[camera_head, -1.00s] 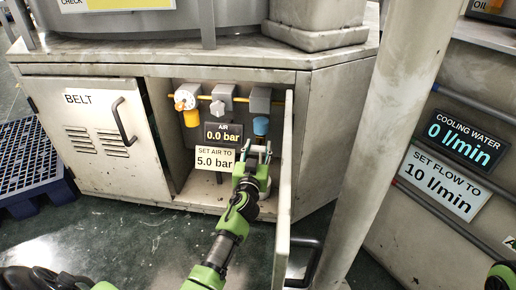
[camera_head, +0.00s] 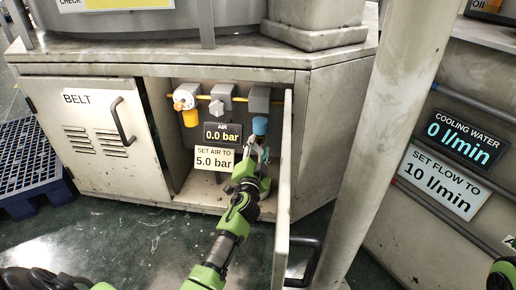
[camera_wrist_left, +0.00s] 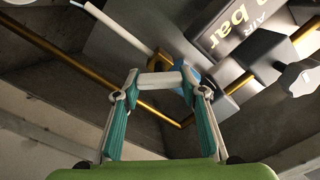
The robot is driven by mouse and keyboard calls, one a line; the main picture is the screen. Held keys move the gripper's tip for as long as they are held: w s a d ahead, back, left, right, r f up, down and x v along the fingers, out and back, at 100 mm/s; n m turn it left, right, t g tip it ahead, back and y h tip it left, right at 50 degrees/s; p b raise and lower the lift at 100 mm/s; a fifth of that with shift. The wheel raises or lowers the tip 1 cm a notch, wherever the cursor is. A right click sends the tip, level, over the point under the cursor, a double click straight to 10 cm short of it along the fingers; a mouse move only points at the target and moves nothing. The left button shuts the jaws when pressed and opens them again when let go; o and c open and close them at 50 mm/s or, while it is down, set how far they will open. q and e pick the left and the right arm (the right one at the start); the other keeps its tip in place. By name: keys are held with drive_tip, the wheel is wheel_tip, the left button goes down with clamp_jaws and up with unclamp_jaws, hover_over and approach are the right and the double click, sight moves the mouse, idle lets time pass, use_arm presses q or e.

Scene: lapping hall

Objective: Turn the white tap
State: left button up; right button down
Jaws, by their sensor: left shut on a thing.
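A short whitish bar, which I take for the white tap's handle (camera_wrist_left: 165,77), sits crosswise between my left fingertips in the left wrist view. My left gripper (camera_head: 254,147) is shut on it, inside the open cabinet bay at the right end of the air line. A blue knob (camera_head: 259,125) is just above the gripper in the head view; in the wrist view it shows behind the right fingertip. The tap's body is mostly hidden by the gripper. The air display (camera_head: 222,134) reads 0.0 bar. My right gripper is not in view.
A sign (camera_head: 214,159) says to set air to 5.0 bar. A white dial with an orange bowl (camera_head: 190,117) and a grey valve (camera_head: 220,95) are left of the gripper. The open cabinet door (camera_head: 284,190) stands close on its right.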

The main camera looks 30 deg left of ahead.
use_arm(q)
drive_tip(key=m, duration=0.4)
drive_tip(key=shift+f, duration=0.1)
drive_tip(key=shift+f+m+p, duration=0.1)
drive_tip(key=shift+m+p, duration=0.25)
drive_tip(key=shift+m, duration=1.85)
drive_tip(key=o, duration=0.8)
drive_tip(key=shift+d, duration=0.1)
drive_tip(key=shift+o, duration=0.2)
drive_tip(key=v, duration=1.2)
